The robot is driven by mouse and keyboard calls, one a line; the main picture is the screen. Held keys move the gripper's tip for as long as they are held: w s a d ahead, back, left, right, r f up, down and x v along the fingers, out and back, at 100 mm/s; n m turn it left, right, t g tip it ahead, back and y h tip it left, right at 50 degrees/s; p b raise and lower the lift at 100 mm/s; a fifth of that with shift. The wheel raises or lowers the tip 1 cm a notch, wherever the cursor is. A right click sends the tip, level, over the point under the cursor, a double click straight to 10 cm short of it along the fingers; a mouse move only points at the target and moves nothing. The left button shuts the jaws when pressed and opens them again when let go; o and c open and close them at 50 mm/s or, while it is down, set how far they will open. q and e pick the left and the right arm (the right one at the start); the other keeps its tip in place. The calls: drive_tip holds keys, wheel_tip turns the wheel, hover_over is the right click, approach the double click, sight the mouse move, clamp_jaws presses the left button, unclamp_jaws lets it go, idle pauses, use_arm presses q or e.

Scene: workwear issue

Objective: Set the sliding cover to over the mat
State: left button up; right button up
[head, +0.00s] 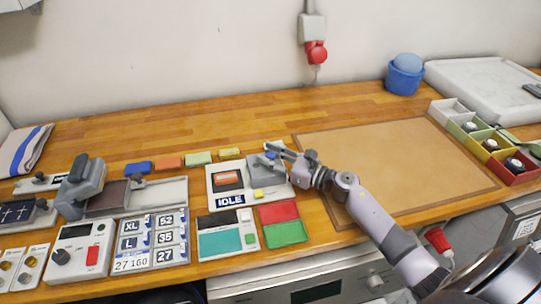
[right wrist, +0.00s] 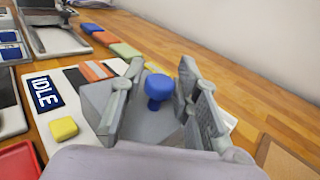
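The sliding cover (head: 266,170) is a grey block with a blue knob (right wrist: 159,86), at the right side of the white unit (head: 223,203) marked IDLE. To its left on this unit is a dark square mat (head: 222,170) with an orange piece (head: 227,179) on it; the cover is beside the mat, not over it. My right gripper (head: 281,153) is at the cover. In the right wrist view, its fingers (right wrist: 157,100) stand apart on either side of the knob, with gaps visible. My left gripper is not in view.
Several coloured blocks (head: 198,158) lie behind the unit. A grey press (head: 82,185) stands to the left. Red (head: 278,211) and green (head: 286,233) pads lie in front. A large brown board (head: 400,160) lies clear to the right, with coloured bins (head: 508,176) beyond it.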

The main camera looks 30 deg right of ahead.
clamp_jaws()
idle(0.4)
drive_tip(key=shift+a, duration=0.1)
drive_tip(key=w+a, duration=0.1)
drive_tip(key=a, duration=0.2)
drive_tip(key=w+a, duration=0.1)
drive_tip(key=a, duration=0.7)
drive_tip(key=shift+w+a, duration=0.1)
drive_tip(key=shift+w, duration=0.3)
drive_tip(key=shift+c, duration=0.5)
unclamp_jaws()
drive_tip(key=o, duration=0.4)
drive_tip(key=shift+w+a, duration=0.1)
drive_tip(key=shift+a, duration=0.1)
drive_tip(key=shift+o, duration=0.3)
drive_tip(key=shift+d, duration=0.15)
